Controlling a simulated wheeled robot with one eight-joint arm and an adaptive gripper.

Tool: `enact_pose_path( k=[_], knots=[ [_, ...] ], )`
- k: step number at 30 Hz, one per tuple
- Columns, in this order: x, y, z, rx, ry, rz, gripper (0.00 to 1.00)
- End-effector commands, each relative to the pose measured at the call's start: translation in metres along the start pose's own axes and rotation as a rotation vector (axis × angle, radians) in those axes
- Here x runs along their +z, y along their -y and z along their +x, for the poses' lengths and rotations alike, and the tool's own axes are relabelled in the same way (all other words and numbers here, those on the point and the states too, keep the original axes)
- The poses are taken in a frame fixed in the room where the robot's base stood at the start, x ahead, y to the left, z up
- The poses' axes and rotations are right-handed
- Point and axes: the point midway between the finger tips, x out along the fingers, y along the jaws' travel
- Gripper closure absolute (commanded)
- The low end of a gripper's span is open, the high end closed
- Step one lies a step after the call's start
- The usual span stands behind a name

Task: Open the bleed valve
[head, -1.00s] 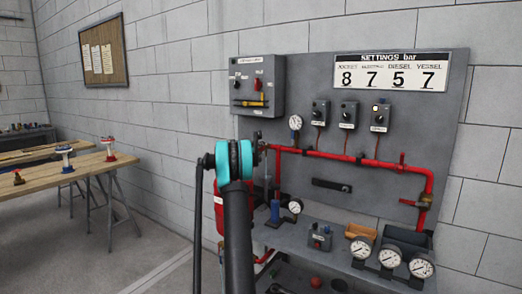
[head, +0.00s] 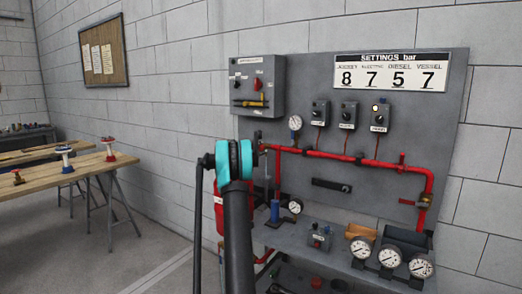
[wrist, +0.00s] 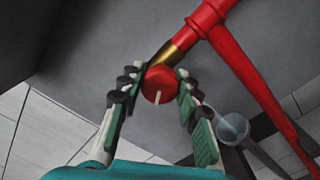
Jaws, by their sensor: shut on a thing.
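In the wrist view a round red knob (wrist: 159,86) with a white line on its face sits at the end of a short brass fitting (wrist: 166,53) on a red pipe (wrist: 243,68); it appears to be the bleed valve. The white line points towards the bottom of the picture. My gripper (wrist: 157,79) is shut on the knob, with one padded finger on its left and one on its right. In the head view my arm hides the gripper and the knob.
The grey panel (head: 400,160) carries a red pipe (head: 330,155), gauges (head: 389,256) and switch boxes (head: 347,116). A settings sign (head: 390,72) hangs at the top. A wooden workbench (head: 90,168) stands at left, with clear floor between.

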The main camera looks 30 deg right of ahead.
Motion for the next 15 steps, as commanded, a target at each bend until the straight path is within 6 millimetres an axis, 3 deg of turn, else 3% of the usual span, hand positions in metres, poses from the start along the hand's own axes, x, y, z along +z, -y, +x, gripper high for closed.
enact_pose_path(
  k=[15],
  knots=[
    [-0.0014,0.0006,-0.0009,0.0,-0.002,-0.396,0.96]
  ],
)
